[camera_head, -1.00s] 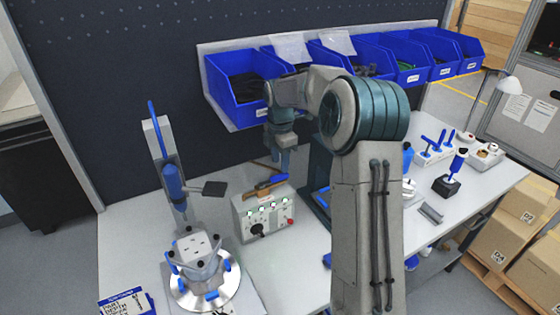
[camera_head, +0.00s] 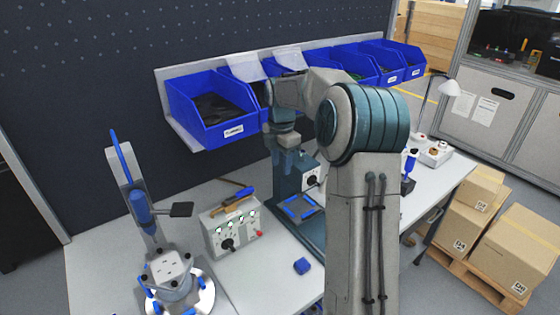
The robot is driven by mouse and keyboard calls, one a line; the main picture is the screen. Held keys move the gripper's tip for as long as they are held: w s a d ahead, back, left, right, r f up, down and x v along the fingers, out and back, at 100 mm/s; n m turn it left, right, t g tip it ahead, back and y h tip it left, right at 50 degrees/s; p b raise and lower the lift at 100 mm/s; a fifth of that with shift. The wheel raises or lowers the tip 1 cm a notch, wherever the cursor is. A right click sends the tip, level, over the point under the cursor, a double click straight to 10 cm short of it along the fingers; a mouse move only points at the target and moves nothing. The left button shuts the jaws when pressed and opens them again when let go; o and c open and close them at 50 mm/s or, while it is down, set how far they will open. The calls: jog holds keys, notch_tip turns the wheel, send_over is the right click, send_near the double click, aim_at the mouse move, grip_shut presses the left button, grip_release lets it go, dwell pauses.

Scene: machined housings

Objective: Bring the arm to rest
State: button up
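My arm rises in front of the bench and bends over at the elbow. My gripper (camera_head: 285,160) points down above the bench, in front of the blue bins and close to a teal press-like stand (camera_head: 287,184). Its fingertips blend into the stand behind them, so I cannot tell whether they are apart or whether they hold anything. The grey machined housing (camera_head: 168,268) sits on a round metal plate (camera_head: 205,298) at the lower left.
A toggle clamp with blue handle (camera_head: 140,205) stands behind the housing. Blue bins (camera_head: 212,110) line the back panel. Cardboard boxes (camera_head: 515,255) stand at right.

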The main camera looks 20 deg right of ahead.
jog(key=s+a+f+m+t+b, duration=0.1)
jog(key=s+a+m+b, duration=0.1)
jog(key=s+m, duration=0.5)
jog(key=s+a+f+m+t+b, duration=0.1)
jog(key=s+a+m, duration=0.3)
jog(key=s, duration=1)
jog(key=s+a+f+m+t+b, duration=0.1)
jog(key=s+a+m+b, duration=0.2)
jog(key=s+m, duration=0.7)
jog(key=shift+s+m+t, duration=0.15)
jog(key=shift+m+t, duration=0.15)
jog(key=shift+t, duration=0.1)
jog(key=shift+c, duration=0.6)
jog(key=shift+a, duration=0.2)
